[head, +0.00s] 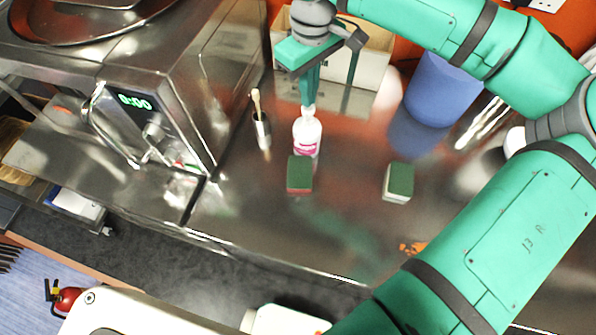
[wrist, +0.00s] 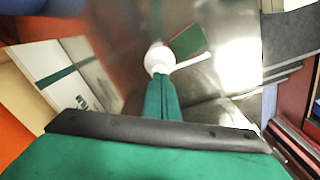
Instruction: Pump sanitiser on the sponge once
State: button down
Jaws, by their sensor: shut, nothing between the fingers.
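A white sanitiser pump bottle (head: 307,138) with a pink label stands upright on the steel counter. A sponge with a green top and reddish lower layer (head: 300,174) lies just in front of it. My gripper (head: 308,101) is shut and empty, pointing down with its fingertips at the pump top; I cannot tell whether they touch or press it. In the wrist view the shut fingers (wrist: 165,98) meet the round white pump head (wrist: 157,60) in the picture. Its nozzle points right, beside the green sponge top (wrist: 187,41). No sanitiser is visible on the sponge.
A second sponge, green over white (head: 399,180), lies to the right. A metal holder with a brush (head: 262,130) stands left of the bottle, near the steel oven (head: 190,80). A white box (head: 360,70) and a blue bin (head: 438,92) stand behind.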

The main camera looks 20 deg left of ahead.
jog(key=shift+d+f, duration=0.15)
jog(key=shift+f, duration=1.05)
jog(key=shift+r, duration=1.2)
jog(key=shift+r, duration=0.1)
jog(key=shift+w+r, duration=0.1)
jog(key=shift+r, duration=2.85)
